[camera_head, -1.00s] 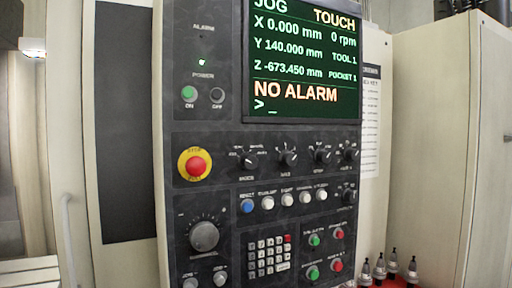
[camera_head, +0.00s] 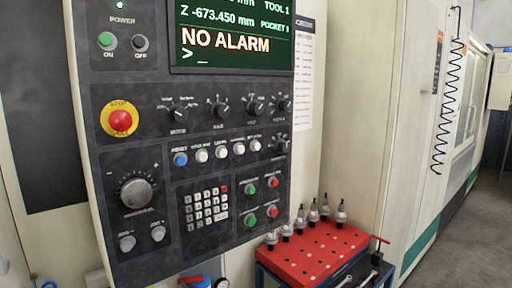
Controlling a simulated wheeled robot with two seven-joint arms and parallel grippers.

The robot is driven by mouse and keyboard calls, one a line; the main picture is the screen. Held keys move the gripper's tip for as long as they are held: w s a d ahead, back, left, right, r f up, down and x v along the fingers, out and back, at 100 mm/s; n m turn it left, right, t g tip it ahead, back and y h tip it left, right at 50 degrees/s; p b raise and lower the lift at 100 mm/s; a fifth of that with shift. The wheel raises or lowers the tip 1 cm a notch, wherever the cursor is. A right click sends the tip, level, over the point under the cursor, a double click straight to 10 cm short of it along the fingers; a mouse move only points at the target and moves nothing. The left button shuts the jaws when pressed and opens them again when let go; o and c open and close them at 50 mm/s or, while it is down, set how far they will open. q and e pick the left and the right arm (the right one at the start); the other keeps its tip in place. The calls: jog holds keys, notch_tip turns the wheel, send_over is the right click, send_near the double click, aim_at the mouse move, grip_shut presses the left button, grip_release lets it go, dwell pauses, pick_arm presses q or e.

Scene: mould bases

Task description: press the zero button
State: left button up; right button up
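The machine's dark control panel (camera_head: 150,90) fills the left and middle of the view. A row on it holds a blue button (camera_head: 180,159) and several white buttons (camera_head: 221,151); their small labels are too blurred to read with certainty. A keypad (camera_head: 206,206) with small pale keys and a red key sits below the row; its characters are too small to read. I cannot tell which button is zero. The screen (camera_head: 235,42) shows "Z -673.450 mm" and "NO ALARM". Neither of my grippers is in view.
A red emergency stop (camera_head: 120,121) and a large dial (camera_head: 136,193) are on the panel's left. Green buttons (camera_head: 250,221) and red buttons (camera_head: 272,212) are right of the keypad. A red tray (camera_head: 329,241) with several tool holders (camera_head: 341,212) stands below right. Grey floor (camera_head: 460,240) shows at right.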

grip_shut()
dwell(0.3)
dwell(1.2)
